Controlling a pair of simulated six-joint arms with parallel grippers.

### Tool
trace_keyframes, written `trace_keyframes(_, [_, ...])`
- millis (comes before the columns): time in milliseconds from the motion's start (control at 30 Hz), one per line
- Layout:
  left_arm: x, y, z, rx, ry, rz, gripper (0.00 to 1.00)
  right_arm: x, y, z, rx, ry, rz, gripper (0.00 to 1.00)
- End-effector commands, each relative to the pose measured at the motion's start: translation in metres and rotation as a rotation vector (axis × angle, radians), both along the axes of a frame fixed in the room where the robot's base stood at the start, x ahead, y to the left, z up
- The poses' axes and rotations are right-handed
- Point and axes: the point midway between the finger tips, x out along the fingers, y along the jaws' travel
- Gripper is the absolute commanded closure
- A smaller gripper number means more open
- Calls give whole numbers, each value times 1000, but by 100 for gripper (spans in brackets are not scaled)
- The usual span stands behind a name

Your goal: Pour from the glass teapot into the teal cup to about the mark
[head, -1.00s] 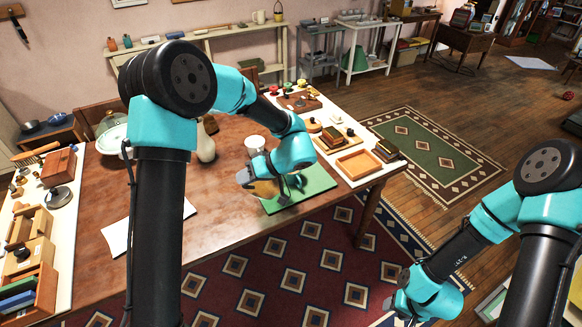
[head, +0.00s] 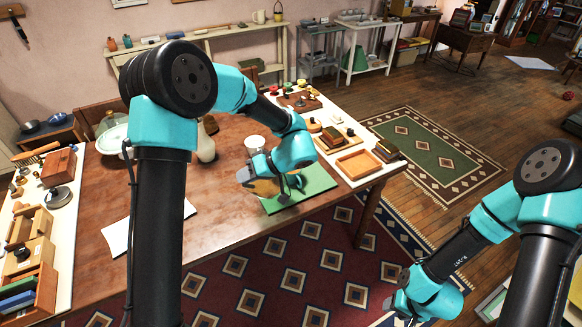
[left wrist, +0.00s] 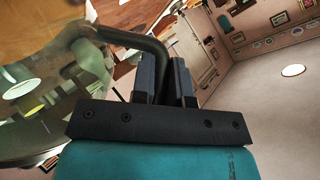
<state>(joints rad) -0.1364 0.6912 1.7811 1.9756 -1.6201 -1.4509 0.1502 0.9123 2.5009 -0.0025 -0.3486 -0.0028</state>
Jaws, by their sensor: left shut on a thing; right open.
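My left gripper (left wrist: 166,80) is shut on the dark curved handle (left wrist: 128,38) of the glass teapot. The teapot's clear body (left wrist: 50,95) fills the left of the left wrist view and looks strongly tilted. In the head view, an amber patch of the teapot (head: 264,188) shows just below my left wrist, over the left part of a green mat (head: 318,178). A small teal shape, apparently the teal cup (head: 296,181), is on the mat beside the teapot, partly hidden. Its mark and fill level cannot be made out. My right gripper (head: 394,309) is open and empty, low at the right, away from the table.
A white cup (head: 254,143) stands behind the mat, with a pale vase (head: 205,147) to its left. A wooden tray (head: 358,163) and small items line the table's right side. A white sheet (head: 120,232) lies at the left. The table's front edge is close to the mat.

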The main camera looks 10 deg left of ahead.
Motion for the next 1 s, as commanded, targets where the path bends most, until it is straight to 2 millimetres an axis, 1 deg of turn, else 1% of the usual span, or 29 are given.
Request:
trace_keyframes(333, [4, -1, 7, 10, 25, 1, 100, 0, 0, 0, 0, 0, 0, 53])
trace_keyframes(700, [4, -1, 7, 10, 26, 1, 100, 0, 0, 0, 0, 0, 0, 53])
trace_keyframes(767, [2, -1, 4, 8, 17, 0, 100, 0, 0, 0, 0, 0, 0, 53])
trace_keyframes(867, [-3, 1, -6, -5, -22, 0, 100, 0, 0, 0, 0, 0, 0, 53])
trace_keyframes(1000, [-12, 5, -26, -37, -109, -1, 100, 0, 0, 0, 0, 0, 0, 53])
